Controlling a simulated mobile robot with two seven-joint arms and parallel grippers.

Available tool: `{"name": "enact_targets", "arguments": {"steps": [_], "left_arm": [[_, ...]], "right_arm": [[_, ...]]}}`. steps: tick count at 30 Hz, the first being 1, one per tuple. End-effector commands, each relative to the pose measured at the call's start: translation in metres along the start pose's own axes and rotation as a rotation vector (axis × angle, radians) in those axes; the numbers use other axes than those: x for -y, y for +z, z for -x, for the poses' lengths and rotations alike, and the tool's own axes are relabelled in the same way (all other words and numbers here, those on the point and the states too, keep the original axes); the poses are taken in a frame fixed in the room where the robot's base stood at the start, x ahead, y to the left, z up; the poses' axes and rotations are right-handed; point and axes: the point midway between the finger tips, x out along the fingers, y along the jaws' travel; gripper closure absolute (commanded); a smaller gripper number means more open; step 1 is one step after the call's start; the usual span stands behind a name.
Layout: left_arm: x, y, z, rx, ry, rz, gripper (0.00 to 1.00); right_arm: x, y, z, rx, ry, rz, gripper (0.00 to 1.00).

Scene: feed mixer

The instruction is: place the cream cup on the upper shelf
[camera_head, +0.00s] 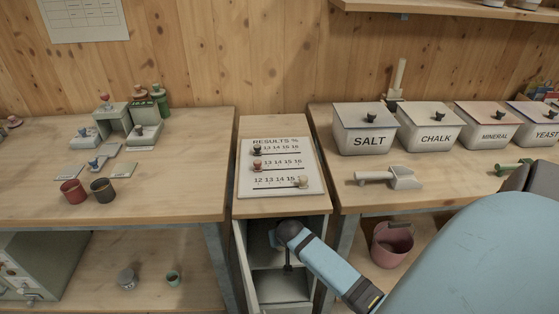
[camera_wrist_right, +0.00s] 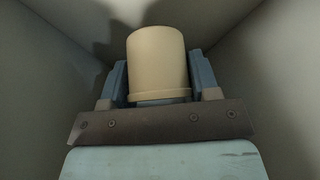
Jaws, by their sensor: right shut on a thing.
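The cream cup (camera_wrist_right: 157,52) is between the two blue-grey fingers of my right gripper (camera_wrist_right: 160,75) in the right wrist view. The fingers are shut on its sides. Pale grey walls surround the cup, and a dark shadow falls behind it. In the head view my right arm reaches down from the right into the open front of the narrow cabinet (camera_head: 240,262), and the cup cannot be made out there. A shelf board (camera_head: 280,286) shows inside the cabinet, below my arm. Whether the cup touches a shelf cannot be told. My left gripper is not in view.
A results board (camera_head: 280,186) with pegs lies on the cabinet top. Red (camera_head: 74,191) and dark (camera_head: 103,190) cups stand on the left bench. Labelled bins and a scoop (camera_head: 402,178) are on the right bench. A pink bucket (camera_head: 392,246) sits below. Cabinet side walls are close around my gripper.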

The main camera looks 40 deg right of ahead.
Motion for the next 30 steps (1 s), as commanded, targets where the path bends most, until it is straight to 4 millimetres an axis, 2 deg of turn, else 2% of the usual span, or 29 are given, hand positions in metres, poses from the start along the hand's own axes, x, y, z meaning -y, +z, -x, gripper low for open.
{"name": "enact_targets", "arguments": {"steps": [8, 15, 20, 26, 27, 30], "left_arm": [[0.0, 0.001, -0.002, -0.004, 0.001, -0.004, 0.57], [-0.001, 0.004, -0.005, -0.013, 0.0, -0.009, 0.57], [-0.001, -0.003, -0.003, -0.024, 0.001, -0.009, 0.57], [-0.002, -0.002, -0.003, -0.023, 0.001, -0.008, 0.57], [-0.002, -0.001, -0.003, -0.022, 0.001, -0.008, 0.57], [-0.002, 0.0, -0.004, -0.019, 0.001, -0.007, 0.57]], "right_arm": [[0.0, -0.019, -0.012, -0.001, 0.0, 0.001, 0.68], [0.0, 0.0, -0.042, 0.002, 0.0, 0.002, 0.68], [0.0, 0.0, -0.042, 0.0, 0.0, 0.001, 0.68], [0.0, 0.001, -0.044, 0.0, -0.001, 0.001, 0.68], [0.0, 0.001, -0.044, 0.0, -0.001, 0.001, 0.4], [0.0, 0.001, -0.044, 0.0, -0.001, 0.001, 0.19]]}}
